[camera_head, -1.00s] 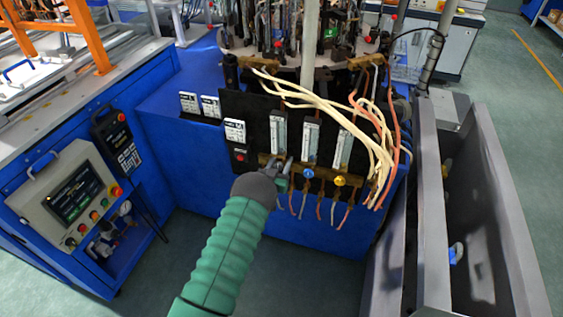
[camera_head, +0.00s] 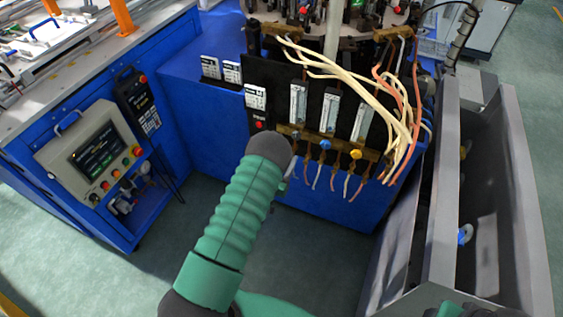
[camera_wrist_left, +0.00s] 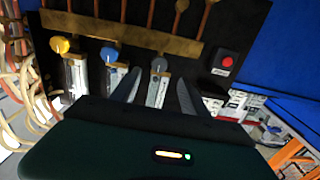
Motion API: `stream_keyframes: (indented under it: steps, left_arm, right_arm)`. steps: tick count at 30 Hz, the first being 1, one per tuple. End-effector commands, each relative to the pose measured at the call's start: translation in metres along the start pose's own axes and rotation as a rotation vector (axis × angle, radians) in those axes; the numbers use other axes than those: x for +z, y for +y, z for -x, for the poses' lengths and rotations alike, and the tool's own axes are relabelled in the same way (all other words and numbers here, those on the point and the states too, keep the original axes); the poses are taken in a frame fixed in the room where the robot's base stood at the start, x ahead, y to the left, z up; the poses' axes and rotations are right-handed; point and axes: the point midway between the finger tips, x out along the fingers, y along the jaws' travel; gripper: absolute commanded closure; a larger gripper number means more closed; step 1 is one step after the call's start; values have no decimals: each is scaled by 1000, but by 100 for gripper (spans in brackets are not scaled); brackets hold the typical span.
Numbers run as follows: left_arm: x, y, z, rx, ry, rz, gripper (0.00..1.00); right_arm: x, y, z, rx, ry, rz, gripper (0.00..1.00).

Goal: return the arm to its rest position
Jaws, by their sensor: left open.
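My left arm (camera_head: 235,215), green with a dark wrist, reaches up from the bottom of the head view to the front of the gas panel. The wrist hides most of the gripper there. In the left wrist view my left gripper (camera_wrist_left: 159,78) is open, with two dark fingers apart. A grey knob (camera_wrist_left: 159,64) shows between and beyond the fingertips; contact cannot be told. A blue knob (camera_wrist_left: 110,54) and a yellow knob (camera_wrist_left: 61,45) sit beside it on a brass bar (camera_wrist_left: 125,33). My right gripper is not in view.
Flow meters (camera_head: 329,112) and pale and orange hoses (camera_head: 385,95) crowd the panel. A blue cabinet with a control screen (camera_head: 95,155) stands left. A grey metal trough (camera_head: 490,200) stands right. The floor (camera_head: 300,250) in front is open.

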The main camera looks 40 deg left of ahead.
Motion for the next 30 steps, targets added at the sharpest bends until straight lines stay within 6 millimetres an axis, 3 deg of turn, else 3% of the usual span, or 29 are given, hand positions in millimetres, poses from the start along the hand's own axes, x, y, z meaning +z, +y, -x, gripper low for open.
stream_keyframes:
  steps: [6,20,26,28,30]
  left_arm:
    - [1,0,21,0,-1,0,47]
    - [-3,1,18,-2,-10,1,47]
    - [-49,26,-4,-22,-256,14,47]
    - [-70,46,3,-14,-413,18,47]
    - [-90,68,23,9,-576,16,47]
  right_arm:
    - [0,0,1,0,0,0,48]
    - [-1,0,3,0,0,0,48]
    - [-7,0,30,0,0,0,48]
    - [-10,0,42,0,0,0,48]
    - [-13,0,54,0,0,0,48]
